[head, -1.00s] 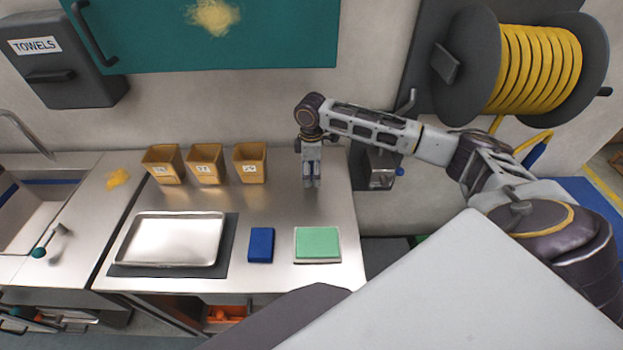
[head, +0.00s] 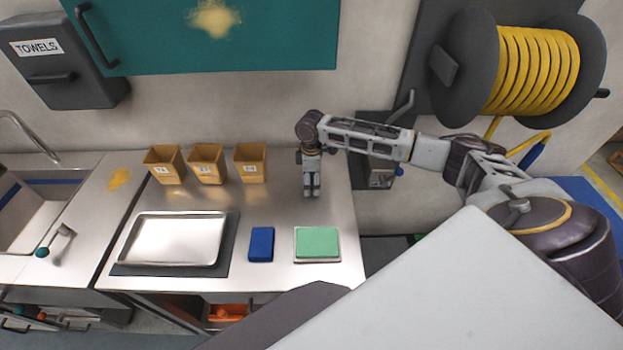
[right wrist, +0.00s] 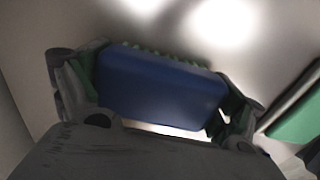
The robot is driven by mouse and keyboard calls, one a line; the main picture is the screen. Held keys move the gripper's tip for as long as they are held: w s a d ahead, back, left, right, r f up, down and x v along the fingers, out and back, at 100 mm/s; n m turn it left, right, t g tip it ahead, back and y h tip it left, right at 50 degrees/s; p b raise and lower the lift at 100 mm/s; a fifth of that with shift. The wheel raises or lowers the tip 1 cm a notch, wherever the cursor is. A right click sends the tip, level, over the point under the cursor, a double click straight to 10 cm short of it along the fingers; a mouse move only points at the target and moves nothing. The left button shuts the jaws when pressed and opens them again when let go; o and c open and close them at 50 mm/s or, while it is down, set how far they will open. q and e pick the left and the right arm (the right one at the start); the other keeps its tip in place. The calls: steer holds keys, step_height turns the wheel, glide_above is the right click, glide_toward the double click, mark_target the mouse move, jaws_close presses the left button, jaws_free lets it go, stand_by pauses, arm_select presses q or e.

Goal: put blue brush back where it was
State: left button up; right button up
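My right gripper (head: 312,192) points straight down over the steel table's back right part, right of the tan bins. In the right wrist view the gripper (right wrist: 160,105) has its fingers on both ends of the blue brush (right wrist: 160,88), a blue block with small green bristles along its far edge. The brush is hard to make out between the fingers in the head view. I cannot tell whether it touches the table. My left gripper is not in view.
A blue pad (head: 261,244) and a green pad (head: 317,241) on a pale tray lie at the front of the table (head: 285,205). A metal tray (head: 174,240) is at left. Three labelled bins (head: 249,165) stand behind. A hose reel (head: 535,70) hangs at right.

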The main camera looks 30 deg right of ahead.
steer(key=shift+o, duration=0.2)
steer(key=shift+r, duration=0.1)
steer(key=shift+r+b, duration=0.45)
steer(key=shift+r, duration=3.35)
